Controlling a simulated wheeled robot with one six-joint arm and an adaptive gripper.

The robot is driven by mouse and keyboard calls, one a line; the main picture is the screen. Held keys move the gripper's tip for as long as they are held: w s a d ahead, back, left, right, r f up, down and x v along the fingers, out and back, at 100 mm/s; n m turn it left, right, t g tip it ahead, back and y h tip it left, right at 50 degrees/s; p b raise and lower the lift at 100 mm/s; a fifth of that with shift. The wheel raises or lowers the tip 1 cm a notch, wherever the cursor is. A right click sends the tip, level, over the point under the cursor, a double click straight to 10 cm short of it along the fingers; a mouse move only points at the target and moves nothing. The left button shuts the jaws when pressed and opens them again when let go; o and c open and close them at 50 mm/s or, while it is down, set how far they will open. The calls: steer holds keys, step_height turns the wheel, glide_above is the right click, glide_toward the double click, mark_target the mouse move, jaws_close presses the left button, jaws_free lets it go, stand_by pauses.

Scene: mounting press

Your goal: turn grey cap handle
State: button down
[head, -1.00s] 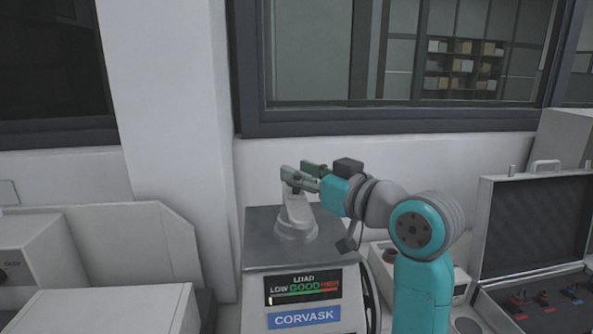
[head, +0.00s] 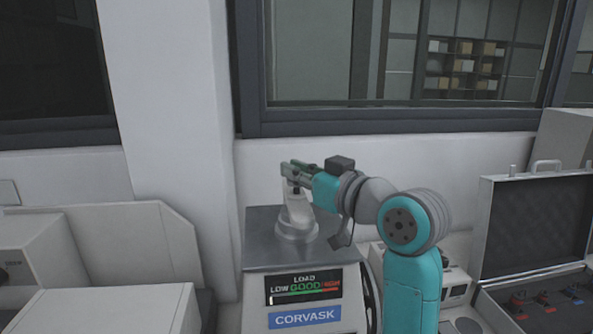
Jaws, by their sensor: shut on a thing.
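The mounting press (head: 306,300) stands in the middle of the head view, with a grey metal top and a LOAD display on its front. The light grey cap (head: 297,230) sits on its top, and its handle (head: 296,207) rises from it, tilted slightly. My gripper (head: 290,170) is at the upper end of the handle, reaching in from the right, and is shut on it. The fingers cover the handle's upper end, so the exact contact is hidden.
An open case (head: 530,230) with small coloured parts stands at the right. White machine housings (head: 110,310) fill the left. A wall pillar (head: 180,120) and a window are close behind the press. A pale unit stands behind my arm, partly hidden.

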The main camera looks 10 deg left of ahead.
steer(key=shift+m+t+h, duration=0.3)
steer(key=shift+t, duration=0.1)
steer(key=m+t+h, duration=0.2)
steer(key=h, duration=0.1)
steer(key=m+t+h, duration=0.2)
steer(key=m+h, duration=0.1)
steer(key=h, duration=0.1)
steer(key=shift+a, duration=0.15)
steer(key=m+h, duration=0.3)
steer(key=h, duration=0.2)
steer(key=m+t+h, duration=0.1)
steer(key=m+h, duration=0.2)
steer(key=h, duration=0.1)
steer(key=shift+h, duration=0.4)
steer(key=m+g+h, duration=0.1)
steer(key=m+h, duration=0.2)
steer(key=m+g+h, duration=0.2)
steer(key=m+h, duration=0.1)
steer(key=h, duration=0.1)
steer(key=shift+g+h, duration=0.3)
steer(key=m+g+h, duration=0.2)
steer(key=m+g, duration=0.1)
steer(key=m+g+h, duration=0.2)
steer(key=g+h, duration=0.1)
steer(key=g, duration=0.1)
steer(key=shift+m+g, duration=0.3)
steer(key=shift+m, duration=0.1)
steer(key=shift+f+h, duration=0.1)
steer(key=shift+h, duration=0.2)
